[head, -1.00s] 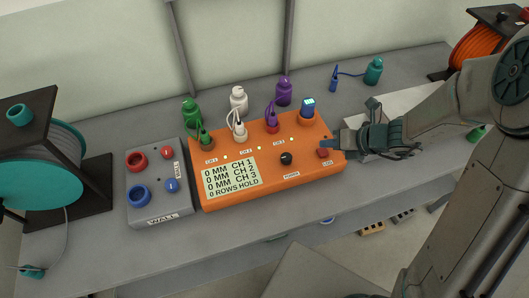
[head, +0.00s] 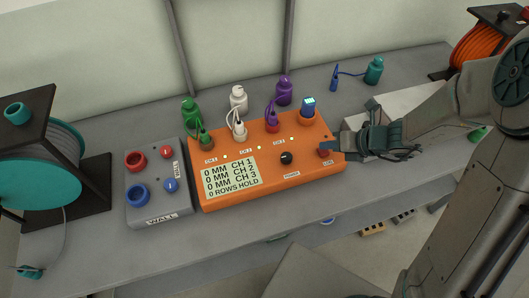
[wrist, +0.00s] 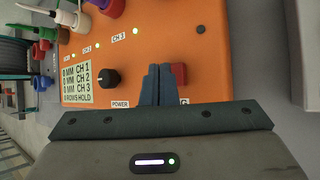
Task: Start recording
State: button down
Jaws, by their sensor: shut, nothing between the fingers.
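The orange recorder box (head: 262,185) stands on the grey bench. Its screen (head: 231,177) reads 0 MM for CH 1, CH 2 and CH 3, and 0 ROWS HOLD. A black POWER knob (head: 287,158) sits right of the screen; it also shows in the wrist view (wrist: 107,79). A red button (wrist: 180,74) is at the box's right end, its label partly hidden by my gripper. My gripper (wrist: 159,72) is shut and empty, its fingertips just left of the red button in the wrist view. I cannot tell whether they touch it. In the head view my gripper (head: 330,147) covers most of the button.
A grey WALL box (head: 158,186) with red and blue knobs stands left of the recorder. Green (head: 190,110), white (head: 238,99) and purple (head: 284,90) bottles stand behind, cabled to it. A teal bottle (head: 373,71) is at the back right. Cable reels flank the bench.

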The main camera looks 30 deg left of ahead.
aim_at(327, 153)
jog(key=shift+f+b, duration=0.4)
jog(key=shift+f, duration=0.15)
dwell(0.4)
jog(key=shift+r, duration=0.15)
jog(key=shift+r+p, duration=0.85)
jog(key=shift+p, duration=0.05)
notch_tip(327, 153, up, 6)
jog(key=p, duration=0.5)
jog(key=shift+p, duration=0.35)
